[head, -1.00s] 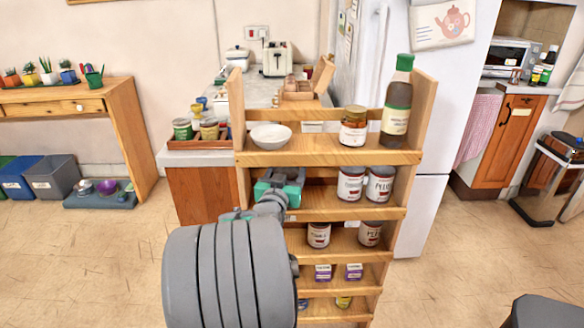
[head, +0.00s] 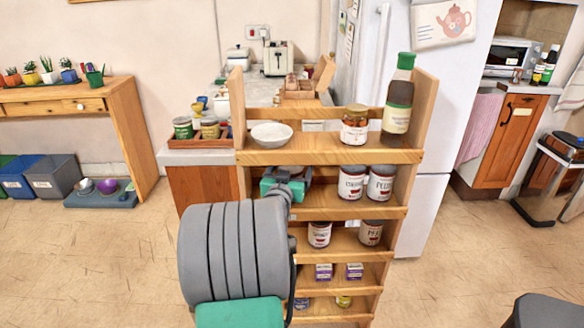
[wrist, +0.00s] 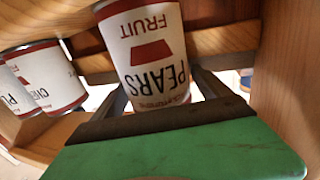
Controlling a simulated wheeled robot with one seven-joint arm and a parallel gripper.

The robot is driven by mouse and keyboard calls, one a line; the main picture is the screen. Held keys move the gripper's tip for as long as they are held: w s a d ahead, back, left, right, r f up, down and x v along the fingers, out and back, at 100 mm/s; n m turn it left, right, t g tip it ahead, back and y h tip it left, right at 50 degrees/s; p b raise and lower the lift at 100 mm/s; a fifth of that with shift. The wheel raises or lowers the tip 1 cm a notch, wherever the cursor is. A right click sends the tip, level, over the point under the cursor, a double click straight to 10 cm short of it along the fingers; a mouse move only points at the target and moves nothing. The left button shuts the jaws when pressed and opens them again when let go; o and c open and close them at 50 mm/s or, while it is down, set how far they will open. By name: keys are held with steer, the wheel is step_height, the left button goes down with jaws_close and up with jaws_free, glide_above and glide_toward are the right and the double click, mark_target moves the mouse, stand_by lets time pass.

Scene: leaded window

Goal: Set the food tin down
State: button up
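The food tin (wrist: 147,50) has a white label with red bands that reads "PEARS" and "FRUIT", upside down in the wrist view. It stands between the two fingers of my gripper (wrist: 160,88), whose tips lie against its sides. My gripper (head: 285,184) is at the left part of the second shelf of the wooden rack (head: 330,157) in the head view. There the tin is mostly hidden behind the gripper. Whether its base touches the shelf board cannot be told.
Two similar tins (head: 352,184) (head: 381,184) stand to the right on the same shelf. Above are a white bowl (head: 271,134), a jar (head: 355,126) and a green-capped bottle (head: 398,95). More tins (head: 320,234) stand one shelf lower. The shelf between my gripper and the two tins looks clear.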

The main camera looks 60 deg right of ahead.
steer(key=shift+r, duration=0.2)
steer(key=v, duration=1.2)
